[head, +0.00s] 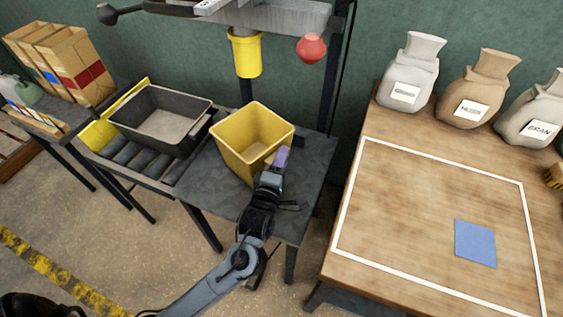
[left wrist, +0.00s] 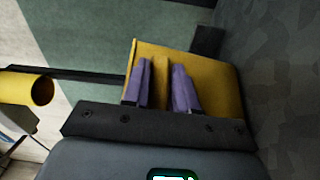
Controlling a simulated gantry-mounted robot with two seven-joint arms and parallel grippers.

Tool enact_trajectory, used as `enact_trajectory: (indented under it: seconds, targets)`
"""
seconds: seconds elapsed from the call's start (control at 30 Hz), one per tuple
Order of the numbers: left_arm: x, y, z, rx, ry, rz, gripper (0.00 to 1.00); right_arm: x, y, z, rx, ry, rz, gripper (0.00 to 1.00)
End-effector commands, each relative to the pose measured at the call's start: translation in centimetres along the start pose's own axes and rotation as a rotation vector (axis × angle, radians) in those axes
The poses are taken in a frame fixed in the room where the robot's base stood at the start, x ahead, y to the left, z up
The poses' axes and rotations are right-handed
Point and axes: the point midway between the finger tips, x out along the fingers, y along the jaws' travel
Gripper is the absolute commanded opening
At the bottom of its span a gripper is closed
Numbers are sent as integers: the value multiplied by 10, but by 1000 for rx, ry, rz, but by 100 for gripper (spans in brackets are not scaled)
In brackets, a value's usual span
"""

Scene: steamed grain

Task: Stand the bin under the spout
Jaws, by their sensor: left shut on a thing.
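The yellow bin (head: 235,140) stands upright on the dark metal stand in the middle of the head view, its open top facing up. The yellow spout (head: 246,56) hangs above it, a little behind. My left gripper (head: 281,158) is at the bin's near right side, its purple fingers shut on the bin. In the left wrist view the purple fingers (left wrist: 162,88) lie over the bin's wall (left wrist: 215,85), and the spout (left wrist: 42,90) shows at the left. The part of the bin between the fingers is partly hidden. My right gripper is not in view.
A black tray (head: 202,106) sits on the roller conveyor (head: 128,157) to the left. The dark stand (head: 208,187) has bare room in front of the bin. A wooden table (head: 410,180) with labelled sacks (head: 411,70) and a blue card (head: 475,243) is at the right. A red knob (head: 311,48) hangs beside the spout.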

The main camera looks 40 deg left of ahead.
Motion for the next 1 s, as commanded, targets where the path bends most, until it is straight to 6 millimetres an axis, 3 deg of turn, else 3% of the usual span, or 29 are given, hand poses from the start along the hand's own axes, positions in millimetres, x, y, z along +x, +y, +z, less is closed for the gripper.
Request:
enact_trajectory:
  seconds: [0.33,0.37,0.53,0.87,1.0]
  targets:
    - [0,-1,0,0,0,1,0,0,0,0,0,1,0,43]
    - [0,-2,0,0,0,-1,29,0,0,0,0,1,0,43]
    - [0,-2,0,0,0,0,53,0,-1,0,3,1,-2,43]
    - [0,1,0,0,0,1,53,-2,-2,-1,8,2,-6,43]
    - [-11,0,0,0,-1,-4,53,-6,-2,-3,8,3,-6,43]
